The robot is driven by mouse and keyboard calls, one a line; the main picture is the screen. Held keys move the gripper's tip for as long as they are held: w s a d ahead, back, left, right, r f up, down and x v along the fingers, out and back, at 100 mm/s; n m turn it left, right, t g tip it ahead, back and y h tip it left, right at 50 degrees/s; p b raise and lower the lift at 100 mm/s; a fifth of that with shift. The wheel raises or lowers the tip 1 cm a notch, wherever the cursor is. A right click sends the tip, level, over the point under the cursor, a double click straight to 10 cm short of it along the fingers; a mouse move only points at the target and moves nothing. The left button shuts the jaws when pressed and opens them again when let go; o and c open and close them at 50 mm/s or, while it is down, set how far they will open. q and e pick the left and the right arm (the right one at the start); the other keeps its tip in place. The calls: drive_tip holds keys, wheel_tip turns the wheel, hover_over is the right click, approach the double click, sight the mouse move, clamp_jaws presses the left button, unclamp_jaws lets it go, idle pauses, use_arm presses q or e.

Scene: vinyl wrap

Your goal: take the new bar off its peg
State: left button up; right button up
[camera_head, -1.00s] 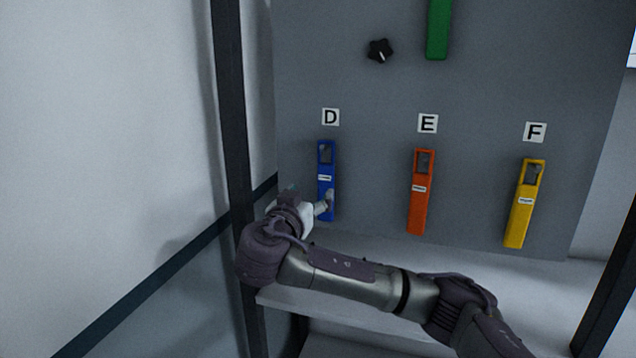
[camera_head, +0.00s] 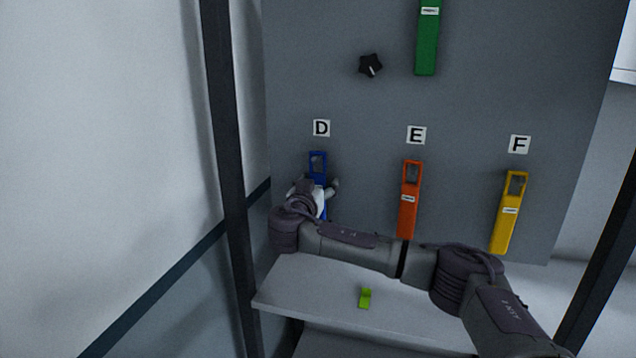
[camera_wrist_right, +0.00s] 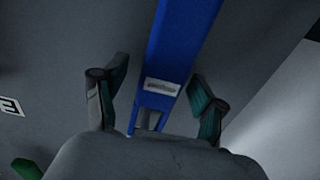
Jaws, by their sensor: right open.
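A blue bar (camera_head: 318,174) hangs upright on its peg under the letter D on the grey board, the peg showing in its top hole. My right gripper (camera_head: 318,188) is in front of the bar's middle and hides part of it. In the right wrist view the blue bar (camera_wrist_right: 181,40) runs between the two spread fingers of the right gripper (camera_wrist_right: 157,100), with gaps on both sides. The gripper is open and holds nothing. My left gripper is not in view. Nothing visible marks which bar is new.
An orange bar (camera_head: 408,215) hangs under E, a yellow bar (camera_head: 505,228) under F, and a green bar (camera_head: 427,45) higher up. A black knob (camera_head: 370,65) is on the board. A shelf (camera_head: 300,290) below carries a small lime-green piece (camera_head: 365,298). A dark post (camera_head: 228,130) stands at left.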

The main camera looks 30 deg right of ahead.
drive_tip(key=c, duration=1.3)
clamp_jaws()
drive_tip(key=shift+r, duration=0.15)
drive_tip(key=shift+r, duration=0.7)
drive_tip(key=shift+b+v, duration=0.35)
drive_tip(key=shift+v, duration=0.45)
drive_tip(key=b+v, duration=0.3)
drive_tip(key=v, duration=0.8)
drive_tip(key=shift+s, duration=0.2)
drive_tip(key=shift+a, duration=0.15)
